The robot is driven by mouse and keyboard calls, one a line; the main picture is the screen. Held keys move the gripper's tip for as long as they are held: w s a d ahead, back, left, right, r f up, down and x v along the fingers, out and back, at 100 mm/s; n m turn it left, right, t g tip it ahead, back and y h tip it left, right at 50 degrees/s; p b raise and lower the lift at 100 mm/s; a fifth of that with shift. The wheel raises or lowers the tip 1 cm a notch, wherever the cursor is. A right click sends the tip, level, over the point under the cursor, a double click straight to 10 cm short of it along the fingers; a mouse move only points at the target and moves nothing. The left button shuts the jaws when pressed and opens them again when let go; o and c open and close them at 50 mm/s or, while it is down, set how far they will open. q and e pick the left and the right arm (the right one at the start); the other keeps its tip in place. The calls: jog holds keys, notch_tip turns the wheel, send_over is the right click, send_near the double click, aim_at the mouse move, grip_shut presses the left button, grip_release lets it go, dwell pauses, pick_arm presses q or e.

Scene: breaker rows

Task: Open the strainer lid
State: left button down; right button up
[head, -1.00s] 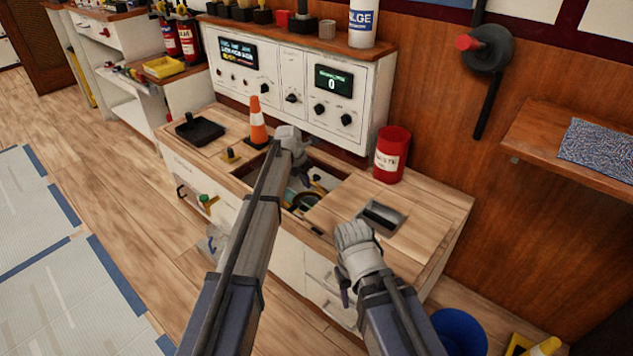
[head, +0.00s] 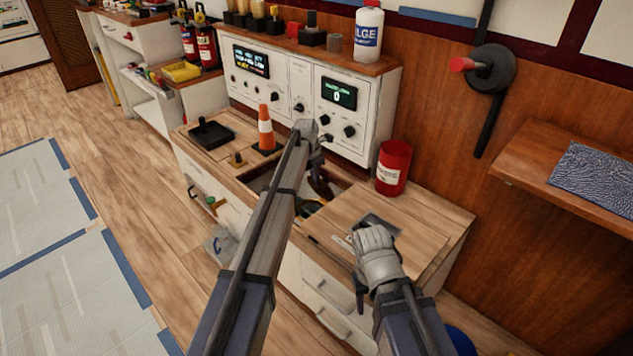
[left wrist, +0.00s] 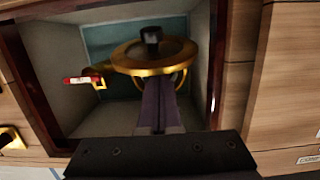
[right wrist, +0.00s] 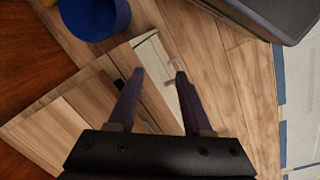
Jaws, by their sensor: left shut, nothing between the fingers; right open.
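The strainer lid (left wrist: 185,50) appears to be the round brass-rimmed disc with a black knob (left wrist: 151,36), inside an open recess in the bench top; the left wrist view shows it. My left gripper (left wrist: 160,100) is shut and empty, its fingers just below the lid's near rim in that view; I cannot tell whether they touch it. In the head view my left gripper (head: 320,185) is over the recess, and my arm hides much of it. My right gripper (head: 360,295) is open and empty by the bench's front right; it also shows in the right wrist view (right wrist: 160,76).
An orange cone (head: 266,128) and a red canister (head: 393,167) stand on the bench. A control panel (head: 300,95) rises behind. A blue bucket (right wrist: 95,15) is on the floor.

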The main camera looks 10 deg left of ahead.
pick_arm(q)
jog(key=shift+w+d+r, duration=0.3)
jog(key=shift+w+d, duration=0.25)
jog(key=shift+w, duration=0.2)
pick_arm(e)
jog(key=shift+r, duration=0.3)
pick_arm(q)
jog(key=shift+r+p, duration=0.1)
jog(key=shift+p, duration=0.2)
